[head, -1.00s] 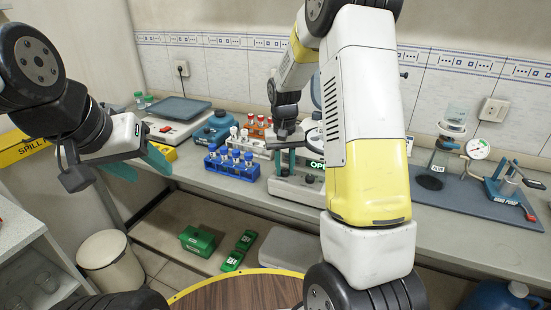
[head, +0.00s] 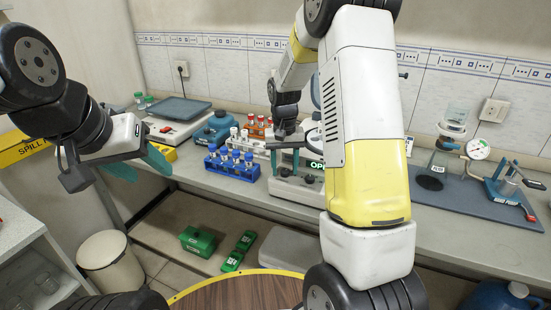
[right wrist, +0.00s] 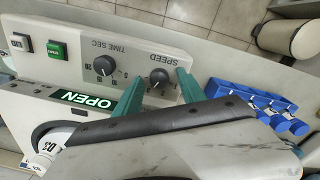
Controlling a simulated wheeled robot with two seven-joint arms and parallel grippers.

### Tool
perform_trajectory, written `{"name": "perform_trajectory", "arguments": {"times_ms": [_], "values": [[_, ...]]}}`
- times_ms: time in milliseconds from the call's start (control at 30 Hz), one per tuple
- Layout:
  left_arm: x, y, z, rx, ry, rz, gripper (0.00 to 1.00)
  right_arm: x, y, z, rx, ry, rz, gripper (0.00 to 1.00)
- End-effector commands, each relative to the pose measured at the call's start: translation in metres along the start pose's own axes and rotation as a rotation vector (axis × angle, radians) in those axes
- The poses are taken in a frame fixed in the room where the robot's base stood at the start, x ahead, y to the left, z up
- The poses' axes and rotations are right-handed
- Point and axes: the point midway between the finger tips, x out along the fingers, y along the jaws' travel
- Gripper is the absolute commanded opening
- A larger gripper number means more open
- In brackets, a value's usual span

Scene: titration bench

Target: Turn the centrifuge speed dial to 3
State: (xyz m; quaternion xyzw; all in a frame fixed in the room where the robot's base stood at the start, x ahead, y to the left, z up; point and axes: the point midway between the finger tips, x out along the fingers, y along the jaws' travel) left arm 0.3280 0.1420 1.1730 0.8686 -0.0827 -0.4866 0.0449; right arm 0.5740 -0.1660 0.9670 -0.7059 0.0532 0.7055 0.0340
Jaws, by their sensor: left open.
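The centrifuge (head: 284,193) stands on the bench behind my right arm, which hides part of it. In the right wrist view its panel shows the black speed dial (right wrist: 159,76), beside the time dial (right wrist: 103,65). The speed dial's pointer setting is too small to read surely. My right gripper (right wrist: 160,80) has its teal fingers apart, one on each side of the speed dial, with gaps visible. In the head view the right gripper (head: 285,158) is over the centrifuge front, partly hidden. My left gripper (head: 150,166) is open and empty at the left, away from the centrifuge.
A blue tube rack (head: 232,167) stands just left of the centrifuge and also shows in the right wrist view (right wrist: 235,90). A green OPEN button or sign (right wrist: 84,99) is near the dials.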

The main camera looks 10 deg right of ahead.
Motion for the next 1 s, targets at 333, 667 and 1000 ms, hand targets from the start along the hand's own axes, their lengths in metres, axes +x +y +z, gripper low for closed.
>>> {"name": "perform_trajectory", "arguments": {"times_ms": [333,667,1000], "values": [[0.000,0.000,0.000,0.000,0.000,0.000,0.51,-0.029,0.000,-0.001,0.000,0.004,-0.001,0.48],[0.000,0.000,0.000,0.000,0.000,0.000,0.51,-0.074,0.000,0.000,-0.001,0.001,0.000,0.48],[0.000,0.000,0.000,0.000,0.000,0.000,0.51,-0.078,0.000,0.000,0.000,0.000,0.000,0.48]]}}
